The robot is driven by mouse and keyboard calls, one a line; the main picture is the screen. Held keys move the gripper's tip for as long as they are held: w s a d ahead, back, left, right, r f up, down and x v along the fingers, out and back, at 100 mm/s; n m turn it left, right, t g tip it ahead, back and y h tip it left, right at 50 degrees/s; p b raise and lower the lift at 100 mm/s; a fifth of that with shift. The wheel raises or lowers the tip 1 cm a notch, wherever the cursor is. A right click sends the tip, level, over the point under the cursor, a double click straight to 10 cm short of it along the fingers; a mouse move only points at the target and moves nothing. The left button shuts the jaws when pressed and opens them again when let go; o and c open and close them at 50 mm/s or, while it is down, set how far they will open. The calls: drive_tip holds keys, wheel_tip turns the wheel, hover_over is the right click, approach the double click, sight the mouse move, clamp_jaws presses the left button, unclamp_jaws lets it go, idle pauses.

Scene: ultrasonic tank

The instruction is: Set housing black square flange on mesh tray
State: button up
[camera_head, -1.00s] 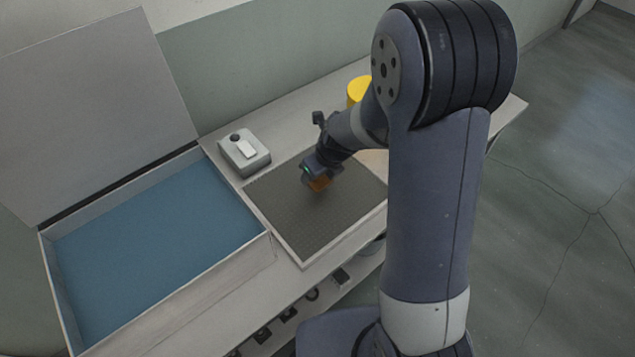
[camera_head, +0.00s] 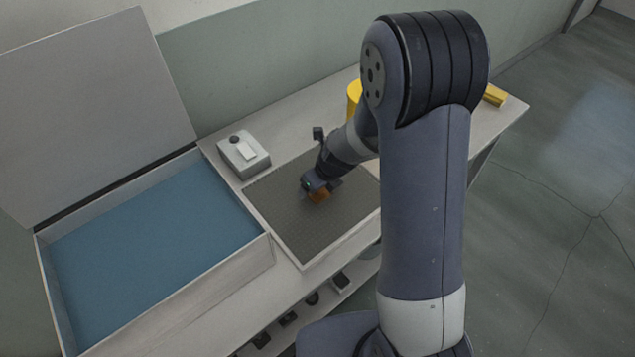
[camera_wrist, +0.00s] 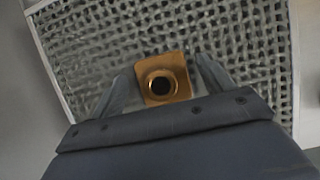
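The housing (camera_wrist: 163,78) looks orange-copper, not black, with a square flange and a round collar around a dark hole. It rests flat on, or just above, the mesh tray (camera_wrist: 255,35); exact contact is hard to tell. It also shows as a small orange patch in the head view (camera_head: 320,195), over the middle of the mesh tray (camera_head: 285,215). My gripper (camera_wrist: 163,75) has its fingers either side of the housing, with narrow gaps visible, so it looks open. In the head view, my gripper (camera_head: 320,188) is low over the tray and partly covers the housing.
An open tank (camera_head: 150,235) with blue liquid and a raised lid (camera_head: 95,100) stands left. A grey box (camera_head: 243,155) sits behind the tray. Dark parts sit on a shelf below.

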drive_tip(key=shift+r, duration=0.25)
drive_tip(key=p+v, duration=0.2)
drive_tip(key=v, duration=0.9)
drive_tip(key=shift+r, duration=0.35)
drive_tip(key=shift+s, duration=0.1)
drive_tip(key=shift+c, duration=0.4)
idle(0.5)
